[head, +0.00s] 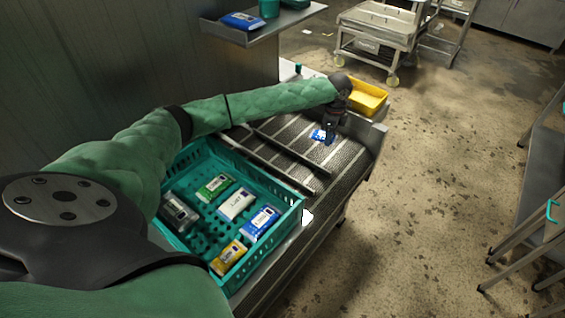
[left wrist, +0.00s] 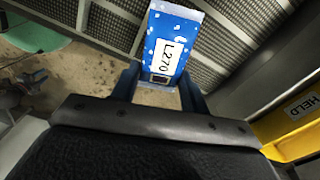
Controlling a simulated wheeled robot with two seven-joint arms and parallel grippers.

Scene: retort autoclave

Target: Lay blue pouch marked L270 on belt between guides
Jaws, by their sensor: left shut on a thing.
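The blue pouch (left wrist: 168,48) has a white label reading L270 and is held between the fingers of my left gripper (left wrist: 158,84) in the left wrist view. In the head view the pouch (head: 320,136) shows small below the left gripper (head: 329,128), over the far part of the belt (head: 345,170). Dark guides (head: 290,152) run along the belt, to the left of the pouch in the head view. I cannot tell whether the pouch touches the belt. My right gripper is not in view.
A teal crate (head: 292,212) with several pouches stands at the near end. A yellow bin (head: 368,98) sits beyond the left gripper; its HELD label (left wrist: 302,107) shows in the left wrist view. A shelf (head: 285,25) with another blue pouch (head: 241,20) is on the wall.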

